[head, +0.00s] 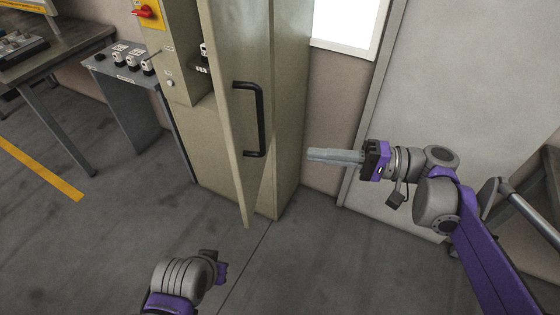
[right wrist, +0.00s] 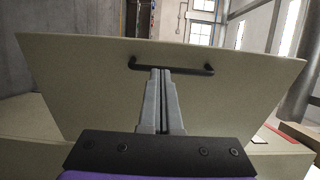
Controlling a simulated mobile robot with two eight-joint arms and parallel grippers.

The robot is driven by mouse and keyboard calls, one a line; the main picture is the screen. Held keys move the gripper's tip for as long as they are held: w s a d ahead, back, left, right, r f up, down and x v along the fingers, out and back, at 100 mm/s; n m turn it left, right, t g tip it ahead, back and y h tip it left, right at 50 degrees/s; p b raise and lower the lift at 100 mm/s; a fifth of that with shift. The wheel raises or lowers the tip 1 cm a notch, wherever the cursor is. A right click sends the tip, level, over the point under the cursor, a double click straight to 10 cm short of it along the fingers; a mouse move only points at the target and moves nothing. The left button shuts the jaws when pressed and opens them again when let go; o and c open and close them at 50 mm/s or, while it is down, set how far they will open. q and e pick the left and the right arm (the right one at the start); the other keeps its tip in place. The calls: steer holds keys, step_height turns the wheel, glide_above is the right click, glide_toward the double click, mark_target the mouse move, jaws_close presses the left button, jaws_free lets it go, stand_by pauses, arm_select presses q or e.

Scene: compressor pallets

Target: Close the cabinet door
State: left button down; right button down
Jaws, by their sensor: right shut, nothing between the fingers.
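The beige cabinet door (head: 230,130) stands ajar in the head view, its free edge swung out toward me. A black bar handle (head: 261,120) is on its face. My right gripper (head: 310,155) is shut and empty, to the right of the handle, its fingers pointing left at the door. In the right wrist view the shut fingers (right wrist: 161,75) point at the door panel (right wrist: 90,75), with the handle (right wrist: 170,67) at their tips; I cannot tell whether they touch. Part of my left arm shows at the bottom of the head view, but its fingers do not show clearly.
The cabinet body (head: 287,90) stands behind the door, with a red switch (head: 144,12) on its upper left. A small side table (head: 125,75) with sockets and a workbench (head: 60,45) stand at left. A grey wall door (head: 440,70) is at right. The floor in front is clear.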

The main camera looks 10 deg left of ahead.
mark_target(237, 145)
steer(key=a, duration=1.4)
steer(key=shift+w+p, duration=0.3)
